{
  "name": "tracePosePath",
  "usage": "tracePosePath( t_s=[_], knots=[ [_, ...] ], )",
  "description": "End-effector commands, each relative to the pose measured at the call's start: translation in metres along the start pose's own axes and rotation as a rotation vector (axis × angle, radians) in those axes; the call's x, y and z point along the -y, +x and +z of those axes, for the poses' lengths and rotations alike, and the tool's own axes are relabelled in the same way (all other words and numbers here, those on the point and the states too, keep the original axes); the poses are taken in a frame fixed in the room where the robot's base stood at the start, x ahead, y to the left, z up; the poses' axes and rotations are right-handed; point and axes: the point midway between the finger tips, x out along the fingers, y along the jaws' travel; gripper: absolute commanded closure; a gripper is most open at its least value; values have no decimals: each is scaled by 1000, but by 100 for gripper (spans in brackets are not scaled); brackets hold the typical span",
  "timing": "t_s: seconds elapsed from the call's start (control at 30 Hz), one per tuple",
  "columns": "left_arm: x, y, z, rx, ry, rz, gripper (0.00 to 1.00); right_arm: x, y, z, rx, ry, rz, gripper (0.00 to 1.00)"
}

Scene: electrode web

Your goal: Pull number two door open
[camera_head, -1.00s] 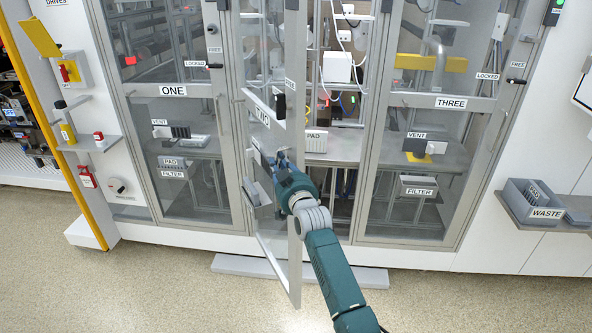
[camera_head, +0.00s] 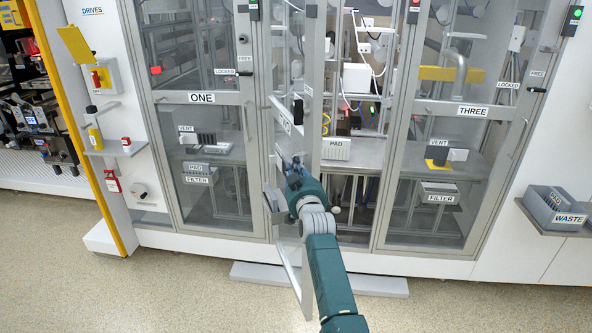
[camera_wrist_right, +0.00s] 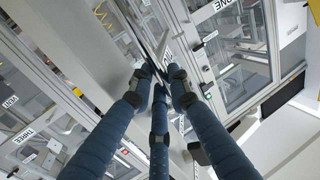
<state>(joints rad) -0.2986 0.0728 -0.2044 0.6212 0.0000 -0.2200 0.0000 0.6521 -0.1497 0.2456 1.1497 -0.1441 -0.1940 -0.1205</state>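The number two door (camera_head: 318,75) is a glass door in a grey metal frame. It stands swung out from the cabinet, seen nearly edge-on, with its TWO label (camera_head: 286,123) steeply slanted. An open gap lies to its right. My right gripper (camera_head: 292,165) is at the left face of the door, at about mid-height, by the door's frame. In the right wrist view, the dark blue fingers (camera_wrist_right: 157,80) reach up close to the door's frame and TWO label. Whether they close on the handle is not clear. My left gripper is not in view.
Closed door ONE (camera_head: 202,130) is to the left and closed door THREE (camera_head: 428,105) to the right. A low grey step (camera_head: 375,286) lies on the floor below. The floor in front is clear.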

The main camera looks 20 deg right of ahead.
Motion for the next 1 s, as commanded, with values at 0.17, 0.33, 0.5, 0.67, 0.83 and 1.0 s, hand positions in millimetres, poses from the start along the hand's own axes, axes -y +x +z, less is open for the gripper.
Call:
tracePosePath(
  t_s=[0.17,0.33,0.5,0.67,0.83,1.0],
  knots=[
    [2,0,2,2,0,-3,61,-1,0,-1,-2,0,1,68],
    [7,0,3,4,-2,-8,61,0,0,-1,-2,0,0,68],
    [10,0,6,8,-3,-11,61,0,-7,0,-2,0,0,68],
    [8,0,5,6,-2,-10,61,0,-29,0,-2,0,0,68],
    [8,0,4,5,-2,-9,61,0,-55,1,0,0,0,68],
    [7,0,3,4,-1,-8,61,0,-71,1,0,0,1,68]
  ],
)
